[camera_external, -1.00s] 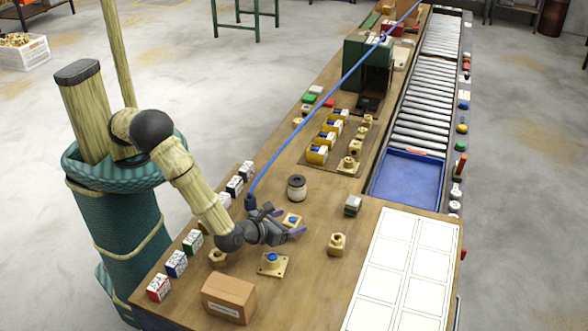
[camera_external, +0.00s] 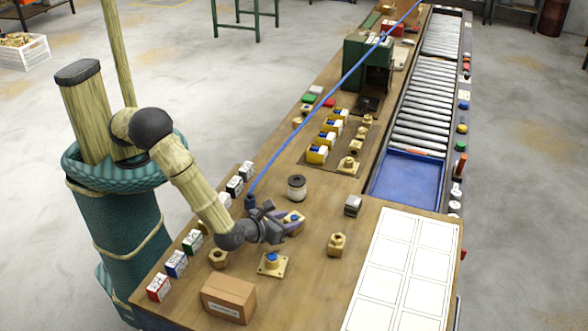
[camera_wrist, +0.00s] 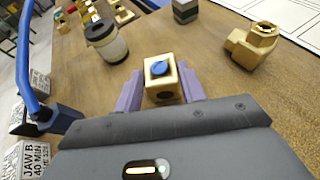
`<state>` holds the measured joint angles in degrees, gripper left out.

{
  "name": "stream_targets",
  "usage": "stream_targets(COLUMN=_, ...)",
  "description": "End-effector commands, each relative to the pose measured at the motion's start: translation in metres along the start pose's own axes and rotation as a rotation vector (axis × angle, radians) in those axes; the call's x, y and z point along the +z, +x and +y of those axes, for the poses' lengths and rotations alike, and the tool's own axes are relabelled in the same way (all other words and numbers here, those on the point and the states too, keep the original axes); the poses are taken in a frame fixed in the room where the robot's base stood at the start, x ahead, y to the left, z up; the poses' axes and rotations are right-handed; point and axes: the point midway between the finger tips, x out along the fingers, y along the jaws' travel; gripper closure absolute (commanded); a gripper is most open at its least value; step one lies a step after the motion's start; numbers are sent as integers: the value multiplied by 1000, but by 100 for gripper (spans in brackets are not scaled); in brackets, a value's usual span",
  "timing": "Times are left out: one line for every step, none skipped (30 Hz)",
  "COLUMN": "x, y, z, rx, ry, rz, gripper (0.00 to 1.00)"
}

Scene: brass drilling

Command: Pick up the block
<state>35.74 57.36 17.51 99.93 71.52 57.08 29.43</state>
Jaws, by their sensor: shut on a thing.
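The block (camera_wrist: 163,88) is a small brass-coloured cube with a blue round spot on its top face. In the wrist view it sits between the two purple fingers of my gripper (camera_wrist: 161,90), which are shut on it from both sides. In the external view the block (camera_external: 294,218) shows at the fingertips of my gripper (camera_external: 292,222), on or just above the wooden bench; I cannot tell if it is lifted. The fingers partly hide its sides.
A brass fitting on a plate with a blue top (camera_external: 272,264) and a cardboard box (camera_external: 229,298) are nearby. A spool (camera_external: 297,188) stands behind, a brass fitting (camera_external: 336,245) to the right. A blue hose and stand (camera_external: 251,201) are close to my gripper.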

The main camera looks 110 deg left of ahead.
Motion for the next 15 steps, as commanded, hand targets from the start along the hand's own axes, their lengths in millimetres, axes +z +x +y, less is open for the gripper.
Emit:
stream_targets(x=7, y=-2, z=-1, rx=-1, ry=-5, rz=-3, gripper=100)
stream_targets(x=10, y=-4, z=-1, rx=-2, ry=-6, rz=-3, gripper=100)
stream_targets(x=15, y=-6, z=-1, rx=-2, ry=-5, rz=-3, gripper=100)
stream_targets(x=20, y=-8, z=-1, rx=-2, ry=-6, rz=-3, gripper=100)
stream_targets(x=24, y=-10, z=-1, rx=-3, ry=-8, rz=-2, gripper=100)
stream_targets(x=31, y=-13, z=-1, rx=-2, ry=-7, rz=-3, gripper=100)
stream_targets(x=36, y=-15, z=-1, rx=-2, ry=-8, rz=-2, gripper=100)
stream_targets(x=41, y=-17, z=-1, rx=-2, ry=-8, rz=-2, gripper=100)
stream_targets(x=48, y=-20, z=-1, rx=-2, ry=-8, rz=-2, gripper=100)
stream_targets(x=53, y=-22, z=-1, rx=-2, ry=-8, rz=-3, gripper=100)
stream_targets(x=59, y=-24, z=-1, rx=-2, ry=-8, rz=-2, gripper=100)
stream_targets(x=65, y=-26, z=0, rx=-2, ry=-7, rz=-2, gripper=100)
stream_targets(x=69, y=-28, z=0, rx=-2, ry=-7, rz=-2, gripper=100)
stream_targets(x=73, y=-30, z=0, rx=-2, ry=-7, rz=-2, gripper=100)
stream_targets(x=78, y=-31, z=0, rx=-1, ry=-6, rz=-3, gripper=100)
